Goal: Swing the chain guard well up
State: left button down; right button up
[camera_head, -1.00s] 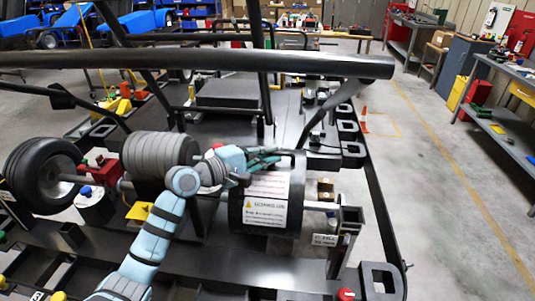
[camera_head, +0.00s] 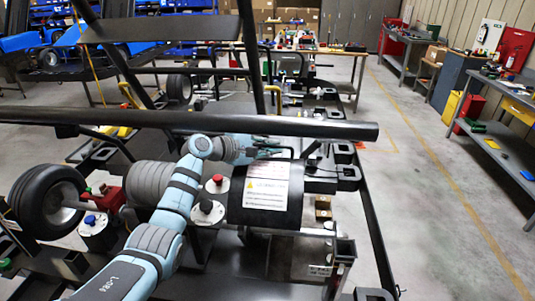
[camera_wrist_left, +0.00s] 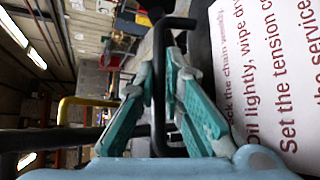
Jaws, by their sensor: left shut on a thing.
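The chain guard (camera_head: 262,218) is a black curved cover with a white printed label (camera_head: 267,186), right of centre in the head view. It is tilted up, with its lower front edge raised and an axle visible near its right end. In the left wrist view, the teal fingers (camera_wrist_left: 159,98) are shut on the guard's black bar handle (camera_wrist_left: 159,75), one on each side. The label (camera_wrist_left: 265,75) shows large there at the right. My right gripper is in neither view.
A long black frame tube (camera_head: 190,119) crosses above my left forearm. A red button (camera_head: 217,178) on a post and a blue-topped post (camera_head: 92,224) stand left of the guard. A tyre (camera_head: 45,200) is at the far left. The floor (camera_head: 425,215) at right is clear.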

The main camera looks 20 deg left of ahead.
pick_arm(q)
jog(key=shift+w+a+r+n+g+b, duration=0.15)
jog(key=shift+w+g+b, duration=0.1)
jog(key=shift+w, duration=0.35)
jog(key=shift+w+a+r+n+g+b, duration=0.15)
jog(key=shift+w+g, duration=0.1)
jog(key=shift+w, duration=0.3)
jog(key=shift+f, duration=0.15)
jog(key=c, duration=2)
grip_release()
jog(key=shift+o, duration=0.2)
jog(key=shift+w+d+f, duration=0.1)
jog(key=shift+w, duration=0.1)
jog(key=v, duration=1.2)
jog(key=shift+s, duration=0.1)
